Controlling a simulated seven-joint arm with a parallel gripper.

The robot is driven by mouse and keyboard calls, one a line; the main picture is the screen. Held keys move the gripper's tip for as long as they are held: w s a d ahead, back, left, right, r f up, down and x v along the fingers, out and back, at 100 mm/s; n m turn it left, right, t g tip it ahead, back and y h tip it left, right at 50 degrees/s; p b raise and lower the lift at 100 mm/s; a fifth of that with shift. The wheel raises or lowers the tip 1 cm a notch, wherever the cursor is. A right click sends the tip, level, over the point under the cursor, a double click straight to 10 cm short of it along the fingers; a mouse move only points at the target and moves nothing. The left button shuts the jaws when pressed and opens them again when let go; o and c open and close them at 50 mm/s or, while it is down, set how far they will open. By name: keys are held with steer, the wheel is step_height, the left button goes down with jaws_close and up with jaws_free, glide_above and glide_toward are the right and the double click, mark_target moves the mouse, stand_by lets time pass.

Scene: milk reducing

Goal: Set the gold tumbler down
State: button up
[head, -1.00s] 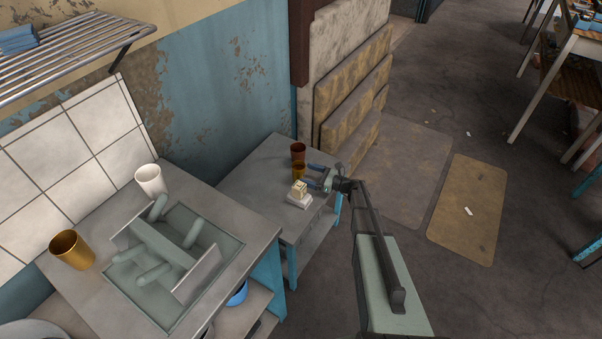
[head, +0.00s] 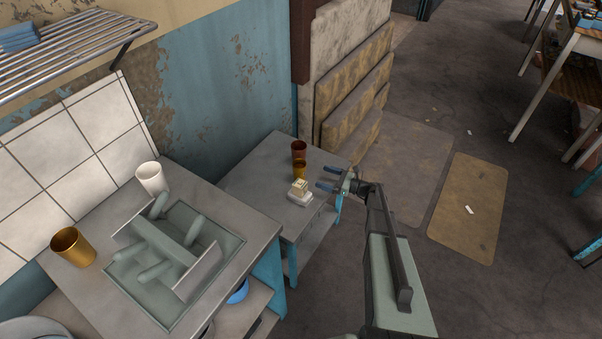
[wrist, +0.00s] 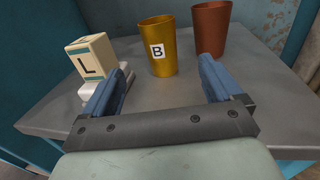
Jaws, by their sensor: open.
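A gold tumbler (head: 299,169) stands upright on the small metal side table (head: 262,172). In the wrist view the gold tumbler (wrist: 159,46) carries a label with the letter B. My gripper (head: 329,178) is open and empty, to the right of the tumbler in the head view and apart from it. In the wrist view the two blue fingers of my gripper (wrist: 158,85) are spread wide, with the tumbler beyond them. Another gold tumbler (head: 72,248), larger in the head view, stands on the counter at the left.
A red-brown tumbler (head: 299,149) stands just behind the gold one. A cream block (head: 299,187) marked L sits on a white base (wrist: 97,92) nearby. A white cup (head: 151,178) and a sink rack (head: 163,247) are on the counter.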

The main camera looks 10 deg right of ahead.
mark_target(299, 171)
steer(key=w+d+r+n+g, duration=0.1)
steer(key=w, duration=0.1)
steer(key=w+n, duration=0.1)
steer(key=w, duration=0.2)
steer(key=w+d+r+g+y, duration=0.1)
steer(key=w, duration=0.1)
steer(key=shift+w+d+r+n+g, duration=0.3)
steer(key=shift+w+d+r+n, duration=0.05)
steer(key=shift+n, duration=0.05)
steer(key=shift+f+n+g+y, duration=0.1)
steer(key=shift+n+g+y, duration=0.3)
steer(key=shift+g, duration=0.2)
steer(key=shift+s+a+f+n+g+y, duration=0.1)
steer(key=shift+s+a+n+g+y, duration=0.1)
steer(key=shift+s+n+g, duration=0.3)
steer(key=shift+s+a+f+n+g+y, duration=0.1)
steer(key=shift+s+a+n+g, duration=0.1)
steer(key=shift+s+g, duration=0.45)
steer(key=shift+s+r+g, duration=0.15)
steer(key=shift+s+g, duration=0.1)
steer(key=shift+s, duration=0.1)
steer(key=shift+s+a+r, duration=0.1)
steer(key=shift+a, duration=0.25)
steer(key=x, duration=0.8)
steer(key=shift+r, duration=0.1)
steer(key=shift+x, duration=2.6)
steer(key=shift+c, duration=0.2)
